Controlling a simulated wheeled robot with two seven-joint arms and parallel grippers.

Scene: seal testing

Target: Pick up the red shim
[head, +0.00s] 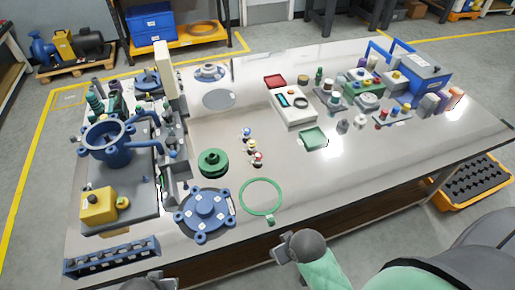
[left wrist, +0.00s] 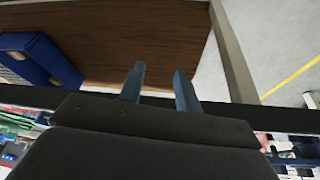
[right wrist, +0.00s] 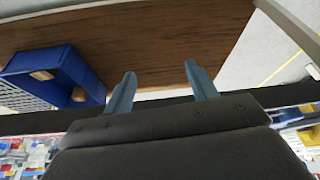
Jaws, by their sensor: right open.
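A small piece with a red top (head: 258,158) stands on the middle of the table in the head view, likely the red shim; it is too small to tell its shape. A yellow-topped piece (head: 251,146) and a blue-topped piece (head: 247,133) stand just behind it. My left gripper (left wrist: 160,85) is open in the left wrist view, with nothing between its fingers. My right gripper (right wrist: 158,85) is open and empty in the right wrist view, its fingers wider apart. Both are away from the small pieces.
A green wheel (head: 213,162), a blue flange (head: 206,212) and a green ring (head: 262,196) lie near the small pieces. A white instrument (head: 292,107) and a green tray (head: 313,138) are to the right. A pump assembly (head: 110,145) fills the left. The front right tabletop is clear.

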